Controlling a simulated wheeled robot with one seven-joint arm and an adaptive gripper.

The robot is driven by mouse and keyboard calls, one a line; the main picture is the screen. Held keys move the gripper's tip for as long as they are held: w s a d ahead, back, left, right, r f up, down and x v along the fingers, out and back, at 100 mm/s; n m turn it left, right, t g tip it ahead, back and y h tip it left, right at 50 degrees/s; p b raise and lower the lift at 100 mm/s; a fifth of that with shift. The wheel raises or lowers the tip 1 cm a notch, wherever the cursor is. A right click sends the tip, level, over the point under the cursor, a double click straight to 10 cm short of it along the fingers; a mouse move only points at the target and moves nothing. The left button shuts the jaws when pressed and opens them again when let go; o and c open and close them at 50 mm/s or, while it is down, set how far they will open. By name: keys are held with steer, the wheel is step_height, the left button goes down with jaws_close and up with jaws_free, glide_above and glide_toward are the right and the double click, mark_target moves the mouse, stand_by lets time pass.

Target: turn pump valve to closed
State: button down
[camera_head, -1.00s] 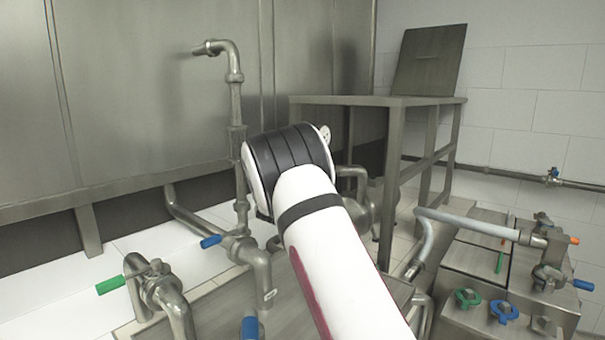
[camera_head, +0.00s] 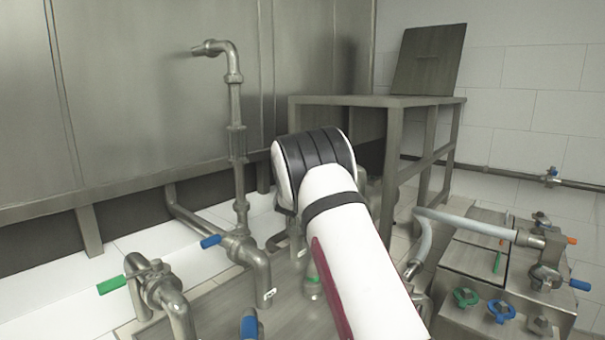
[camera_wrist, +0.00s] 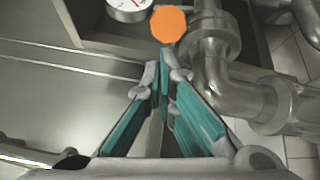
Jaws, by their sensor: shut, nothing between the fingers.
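An orange, flat-ended knob or handle end (camera_wrist: 168,24) shows at the top of the wrist view, beside a metal pipe fitting. I take it to be the pump valve's handle, but cannot be sure. My gripper (camera_wrist: 161,62) has teal-padded fingers with their tips together and nothing between them. The tips appear just below the orange end; I cannot tell whether they touch it. In the head view my arm hides the gripper and this handle.
A round gauge (camera_wrist: 128,9) is near the orange end, and a bent pipe (camera_wrist: 262,103) lies right of the fingers. Blue-handled (camera_head: 211,241) and green-handled (camera_head: 111,285) valves stand at left. A metal table (camera_head: 373,101) stands behind my arm.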

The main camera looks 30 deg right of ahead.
steer(key=shift+s+d, duration=0.25)
steer(key=shift+s+d, duration=0.1)
steer(key=shift+d, duration=0.05)
steer(key=s+d+b, duration=0.3)
steer(key=d+b, duration=0.2)
steer(key=d, duration=0.3)
steer(key=shift+s+d+b, duration=0.15)
steer(key=shift+d+b, duration=0.15)
steer(key=shift+b, duration=0.05)
steer(key=shift+d+r, duration=0.15)
steer(key=shift+r, duration=0.05)
stand_by(0.5)
steer(key=shift+f, duration=0.1)
